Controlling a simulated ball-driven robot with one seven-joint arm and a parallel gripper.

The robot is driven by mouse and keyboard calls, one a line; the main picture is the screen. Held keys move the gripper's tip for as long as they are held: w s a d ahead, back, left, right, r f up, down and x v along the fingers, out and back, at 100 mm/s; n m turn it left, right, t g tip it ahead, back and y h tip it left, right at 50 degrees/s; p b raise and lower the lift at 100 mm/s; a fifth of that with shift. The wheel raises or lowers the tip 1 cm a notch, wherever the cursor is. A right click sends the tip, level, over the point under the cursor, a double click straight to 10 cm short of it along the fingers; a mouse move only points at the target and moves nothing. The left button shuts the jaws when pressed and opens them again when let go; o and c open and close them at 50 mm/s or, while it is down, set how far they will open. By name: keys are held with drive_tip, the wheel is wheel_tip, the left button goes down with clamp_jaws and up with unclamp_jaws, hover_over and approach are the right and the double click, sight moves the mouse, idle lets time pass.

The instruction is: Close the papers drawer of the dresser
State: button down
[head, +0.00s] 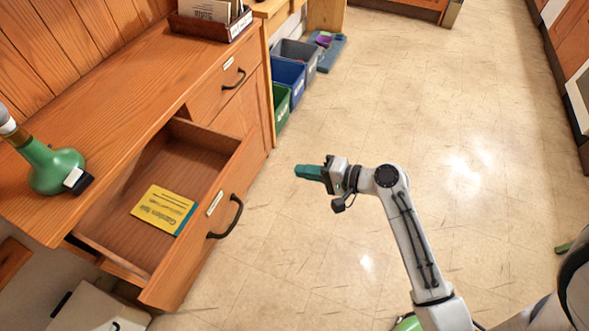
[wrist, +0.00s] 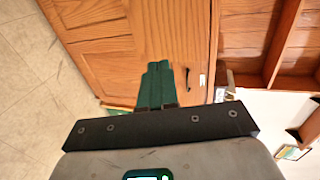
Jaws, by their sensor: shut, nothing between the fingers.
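The wooden dresser (head: 120,85) stands at the left in the head view. One drawer (head: 222,210) is pulled well out, with a dark curved handle (head: 232,218) and a small label I cannot read. A yellow booklet (head: 163,209) lies inside it. My gripper (head: 308,172) has its green fingers together and empty. It is in front of the dresser, to the right of the open drawer's front, apart from the handle. In the wrist view the shut fingers (wrist: 156,85) show against a wooden front (wrist: 130,40) with a dark handle (wrist: 187,78).
A shut drawer (head: 226,84) sits farther along the dresser. A green bottle-like object (head: 52,166) and a paper holder (head: 212,22) stand on top. Green, blue (head: 288,76) and grey bins stand beyond. A white box (head: 95,308) is at lower left. The tiled floor (head: 430,110) is open.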

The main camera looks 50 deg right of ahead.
sight(253, 162)
drive_tip(key=x, duration=0.8)
drive_tip(key=r+x, duration=0.1)
drive_tip(key=x, duration=0.3)
drive_tip(key=shift+w+p, duration=0.15)
drive_tip(key=shift+p, duration=0.25)
drive_tip(key=shift+w+a, duration=0.1)
drive_tip(key=w+a+b, duration=0.2)
drive_tip(key=w, duration=0.6)
drive_tip(key=w+a+b, duration=0.2)
drive_tip(key=w, duration=0.6)
drive_tip(key=w+a+b, duration=0.2)
drive_tip(key=w+b, duration=0.1)
drive_tip(key=w, duration=0.5)
drive_tip(key=shift+a+f, duration=0.1)
drive_tip(key=shift+a, duration=0.1)
drive_tip(key=shift+w+a+r, duration=0.1)
drive_tip(key=shift+w+r, duration=0.05)
drive_tip(key=shift+r, duration=0.1)
drive_tip(key=shift+w+r, duration=0.1)
